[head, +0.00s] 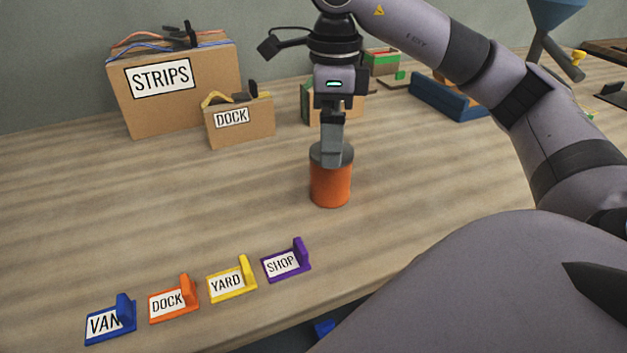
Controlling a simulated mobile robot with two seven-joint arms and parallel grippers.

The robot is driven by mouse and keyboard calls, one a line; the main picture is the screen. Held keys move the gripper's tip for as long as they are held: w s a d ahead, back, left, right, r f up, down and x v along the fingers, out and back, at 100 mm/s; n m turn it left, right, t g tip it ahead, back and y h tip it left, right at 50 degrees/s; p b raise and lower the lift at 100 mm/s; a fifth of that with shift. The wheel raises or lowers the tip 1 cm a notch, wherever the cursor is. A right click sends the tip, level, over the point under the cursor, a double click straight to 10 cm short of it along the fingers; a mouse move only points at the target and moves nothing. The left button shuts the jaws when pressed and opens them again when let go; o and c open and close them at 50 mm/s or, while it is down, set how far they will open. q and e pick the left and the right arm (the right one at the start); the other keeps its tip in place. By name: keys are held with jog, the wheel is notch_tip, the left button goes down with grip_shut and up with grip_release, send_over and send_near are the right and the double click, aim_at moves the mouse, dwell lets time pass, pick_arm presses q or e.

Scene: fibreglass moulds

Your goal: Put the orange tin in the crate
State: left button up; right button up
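The orange tin (330,187) stands upright on the wooden table, with a dark grey lid. My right gripper (333,160) points straight down at the tin's top, from the arm coming in from the right. Its near finger overlaps the lid and hides part of it. The other finger is hidden behind, so I cannot tell whether the fingers are closed on the tin. My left gripper is out of view. I cannot make out a thing that is clearly the crate.
Cardboard boxes marked STRIPS (189,98) and DOCK (250,127) stand at the back left. Several coloured label stands, including purple SHOP (286,262), line the front edge. A blue tray-like thing (447,97) lies at the back right. The table left of the tin is clear.

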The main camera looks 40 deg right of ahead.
aim_at(331, 176)
jog(key=shift+s+d+f+b, duration=0.2)
jog(key=shift+f+b, duration=0.15)
jog(key=shift+f, duration=0.3)
jog(key=f, duration=0.4)
jog(key=f+b, duration=0.1)
jog(key=f, duration=0.2)
jog(key=shift+s+a, duration=0.2)
jog(key=shift+a, duration=0.2)
jog(key=shift+r, duration=0.1)
jog(key=c, duration=1.2)
jog(key=shift+c, duration=0.2)
